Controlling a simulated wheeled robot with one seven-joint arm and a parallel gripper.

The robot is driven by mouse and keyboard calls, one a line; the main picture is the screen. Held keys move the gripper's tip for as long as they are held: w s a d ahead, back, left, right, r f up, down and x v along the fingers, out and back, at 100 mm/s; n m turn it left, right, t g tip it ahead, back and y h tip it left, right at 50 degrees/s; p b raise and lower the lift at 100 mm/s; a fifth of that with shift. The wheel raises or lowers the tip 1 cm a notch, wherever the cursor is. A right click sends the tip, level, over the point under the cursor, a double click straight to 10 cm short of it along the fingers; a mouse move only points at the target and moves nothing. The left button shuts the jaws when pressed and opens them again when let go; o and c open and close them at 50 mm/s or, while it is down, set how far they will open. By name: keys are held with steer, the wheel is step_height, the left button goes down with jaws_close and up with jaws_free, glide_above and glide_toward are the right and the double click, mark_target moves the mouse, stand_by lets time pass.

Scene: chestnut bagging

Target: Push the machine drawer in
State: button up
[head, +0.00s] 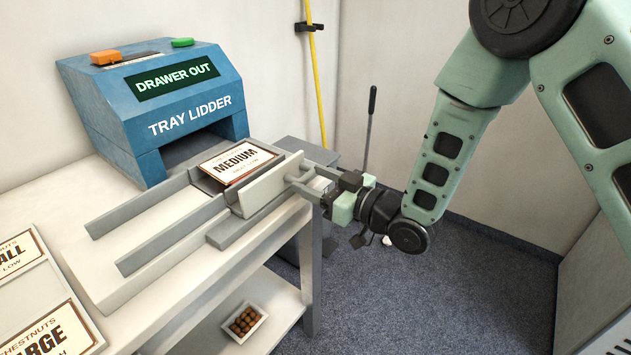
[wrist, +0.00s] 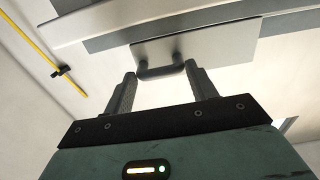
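The blue tray lidder (head: 155,105) stands on a bench, its display reading "DRAWER OUT". Its drawer (head: 268,192) is pulled out toward the lower right, with a tray labelled "MEDIUM" (head: 238,162) in it. The drawer's front panel (wrist: 215,48) and its dark U-shaped handle (wrist: 161,70) show in the wrist view. My gripper (head: 312,187) is at the drawer's front. In the wrist view its two fingers (wrist: 160,80) are spread apart, one at each side of the handle. Whether they touch the handle is unclear.
The bench (head: 190,270) has labelled trays "LARGE" (head: 45,335) and another at the left. A small tray of chestnuts (head: 245,322) sits on the lower shelf. A yellow pole (head: 316,80) hangs on the wall behind. The carpet (head: 450,290) beside the bench is largely clear.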

mark_target(293, 172)
steer(key=b+x, duration=0.1)
steer(key=x, duration=0.4)
steer(key=b+x, duration=0.1)
steer(key=x, duration=0.3)
steer(key=shift+a+f, duration=0.1)
steer(key=shift+a, duration=0.4)
steer(key=o, duration=1.1)
steer(key=shift+d, duration=0.1)
steer(key=shift+s+d, duration=0.2)
steer(key=shift+d, duration=0.25)
steer(key=b+v, duration=0.1)
steer(key=v, duration=1.5)
steer(key=shift+s+d, duration=0.1)
steer(key=shift+s, duration=0.1)
